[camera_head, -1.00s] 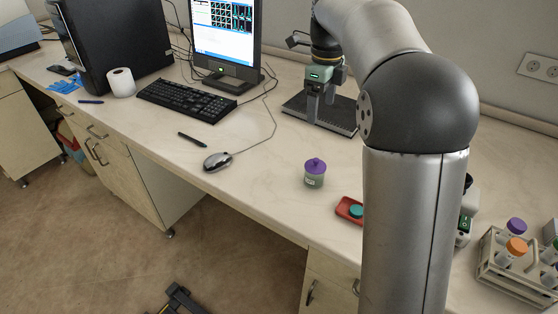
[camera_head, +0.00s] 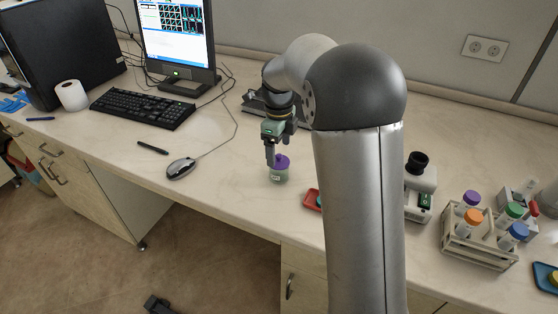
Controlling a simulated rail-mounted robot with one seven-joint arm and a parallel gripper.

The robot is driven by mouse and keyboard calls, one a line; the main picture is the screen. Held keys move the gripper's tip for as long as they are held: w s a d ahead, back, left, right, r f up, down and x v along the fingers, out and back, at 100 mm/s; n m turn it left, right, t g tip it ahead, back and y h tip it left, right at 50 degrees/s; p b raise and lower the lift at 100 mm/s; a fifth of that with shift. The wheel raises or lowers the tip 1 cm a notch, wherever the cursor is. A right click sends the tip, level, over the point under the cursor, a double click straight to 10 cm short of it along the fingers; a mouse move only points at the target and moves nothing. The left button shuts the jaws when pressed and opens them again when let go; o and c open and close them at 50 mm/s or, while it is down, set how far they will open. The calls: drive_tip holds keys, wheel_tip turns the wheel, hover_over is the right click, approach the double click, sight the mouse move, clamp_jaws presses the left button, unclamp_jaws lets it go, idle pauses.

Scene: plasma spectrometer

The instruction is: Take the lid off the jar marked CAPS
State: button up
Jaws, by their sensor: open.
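The jar (camera_head: 279,176) is a small grey-green pot with a pale label, standing upright on the bench. Its label is too small to read for certain. Its purple lid (camera_head: 281,161) is on top. My gripper (camera_head: 275,157) points down at the jar, with its fingers at about the height of the lid. One finger shows clearly at the lid's left; the other is mostly hidden. The jaws are open. I cannot tell whether a finger touches the lid.
A red tray (camera_head: 311,200) lies to the right, partly behind my arm. A mouse (camera_head: 181,168) and a pen (camera_head: 153,147) lie to the left. A tube rack (camera_head: 478,252) and a small microscope-like device (camera_head: 420,187) stand at the right. The bench front between mouse and jar is clear.

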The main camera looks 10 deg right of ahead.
sight(279, 155)
drive_tip(key=shift+s+f, duration=0.1)
drive_tip(key=shift+f, duration=1.4)
drive_tip(key=c, duration=1)
drive_tip(key=shift+c, duration=0.2)
drive_tip(key=shift+r, duration=0.15)
